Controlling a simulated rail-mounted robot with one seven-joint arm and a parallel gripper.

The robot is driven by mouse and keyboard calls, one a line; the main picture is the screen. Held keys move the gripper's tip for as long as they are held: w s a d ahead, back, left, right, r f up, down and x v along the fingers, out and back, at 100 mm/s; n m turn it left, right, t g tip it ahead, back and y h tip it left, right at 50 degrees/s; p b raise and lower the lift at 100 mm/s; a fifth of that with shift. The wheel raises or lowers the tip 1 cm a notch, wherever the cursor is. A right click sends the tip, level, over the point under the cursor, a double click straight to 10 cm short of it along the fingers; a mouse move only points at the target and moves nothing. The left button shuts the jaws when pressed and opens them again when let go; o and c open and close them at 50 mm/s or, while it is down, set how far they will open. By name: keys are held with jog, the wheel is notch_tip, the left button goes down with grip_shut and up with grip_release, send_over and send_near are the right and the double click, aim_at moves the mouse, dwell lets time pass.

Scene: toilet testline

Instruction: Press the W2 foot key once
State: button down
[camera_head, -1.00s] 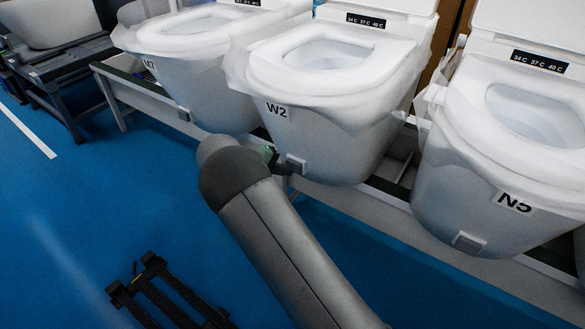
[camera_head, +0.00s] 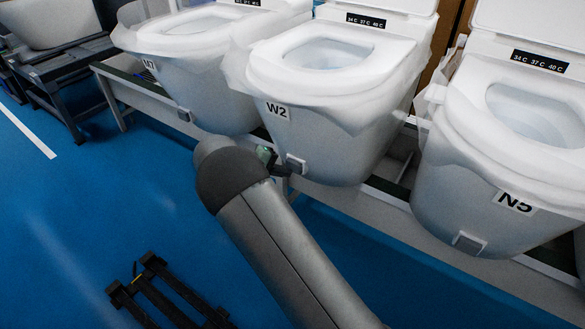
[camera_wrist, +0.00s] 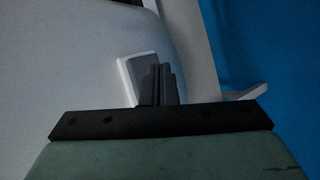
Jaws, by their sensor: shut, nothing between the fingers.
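The W2 toilet (camera_head: 325,110) stands in the middle of the head view, with its W2 label on the front of the bowl. Its foot key (camera_head: 296,164) is a small grey square in a white frame, low on the bowl's front. My gripper (camera_head: 284,170) is at the left edge of this key, partly hidden behind my arm. In the wrist view my gripper (camera_wrist: 166,70) is shut and empty, its fingertips over the right part of the foot key (camera_wrist: 140,72). I cannot tell whether they touch it.
The M7 toilet (camera_head: 195,75) stands to the left and the N5 toilet (camera_head: 500,150) to the right, with its own foot key (camera_head: 468,243). A pale rail frame (camera_head: 340,198) runs under the toilets. A black stand (camera_head: 165,290) lies on the open blue floor.

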jog(key=shift+s+a, duration=0.15)
jog(key=shift+s, duration=0.05)
jog(key=s+a, duration=0.1)
jog(key=s, duration=0.1)
jog(key=s+a, duration=0.2)
dwell(0.6)
dwell(0.5)
